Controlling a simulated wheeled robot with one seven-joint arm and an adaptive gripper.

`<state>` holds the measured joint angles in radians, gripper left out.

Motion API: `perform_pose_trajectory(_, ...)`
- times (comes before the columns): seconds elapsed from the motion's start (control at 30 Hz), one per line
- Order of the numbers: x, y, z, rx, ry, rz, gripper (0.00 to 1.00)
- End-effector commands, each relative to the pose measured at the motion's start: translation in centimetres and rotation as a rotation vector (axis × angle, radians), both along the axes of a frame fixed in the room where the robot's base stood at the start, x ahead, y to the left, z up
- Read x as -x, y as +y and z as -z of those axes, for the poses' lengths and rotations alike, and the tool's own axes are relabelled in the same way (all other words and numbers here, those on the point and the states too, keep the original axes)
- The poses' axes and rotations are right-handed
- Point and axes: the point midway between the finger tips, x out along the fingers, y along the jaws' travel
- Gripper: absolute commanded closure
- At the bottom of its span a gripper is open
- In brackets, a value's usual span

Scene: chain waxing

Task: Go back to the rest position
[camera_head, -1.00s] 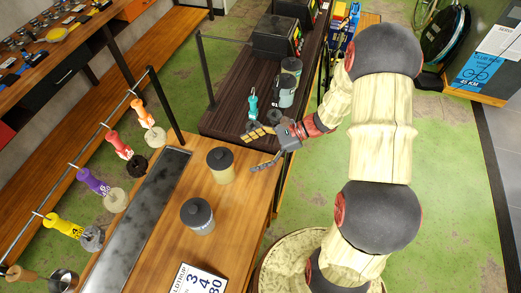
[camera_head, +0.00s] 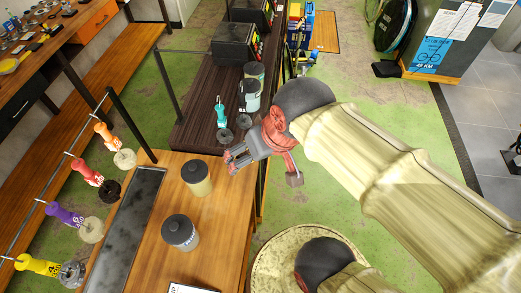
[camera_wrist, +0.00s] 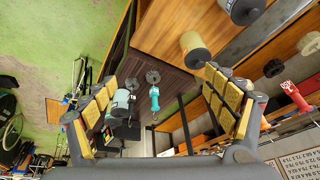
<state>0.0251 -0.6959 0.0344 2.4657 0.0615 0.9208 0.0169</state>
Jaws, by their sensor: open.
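My gripper (camera_head: 262,166) is open and empty above the right edge of the wooden table (camera_head: 219,230) in the head view. In the wrist view its two yellow-padded fingers (camera_wrist: 162,100) stand wide apart with nothing between them touching. A jar with a dark lid (camera_head: 196,178) and a grey jar (camera_head: 181,232) stand on the table, left of my gripper. A teal-handled tool (camera_head: 220,111) stands on the dark bench, beyond my gripper; it also shows in the wrist view (camera_wrist: 154,98).
A rail at left carries orange (camera_head: 104,136), red (camera_head: 87,172), purple (camera_head: 65,213) and yellow (camera_head: 37,264) tools. Grey-teal containers (camera_head: 249,95) and black machines (camera_head: 236,45) stand on the dark bench (camera_head: 197,122). Green floor (camera_head: 355,80) is open at upper right.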

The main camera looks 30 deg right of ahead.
Motion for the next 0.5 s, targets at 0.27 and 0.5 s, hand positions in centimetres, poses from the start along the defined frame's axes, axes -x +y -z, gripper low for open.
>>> perform_pose_trajectory(0.27,0.68,-0.66,-1.29,0.073,-0.077,-0.055,0.15)
perform_pose_trajectory(0.5,0.65,-0.65,-1.12,0.070,-0.075,-0.053,0.15)
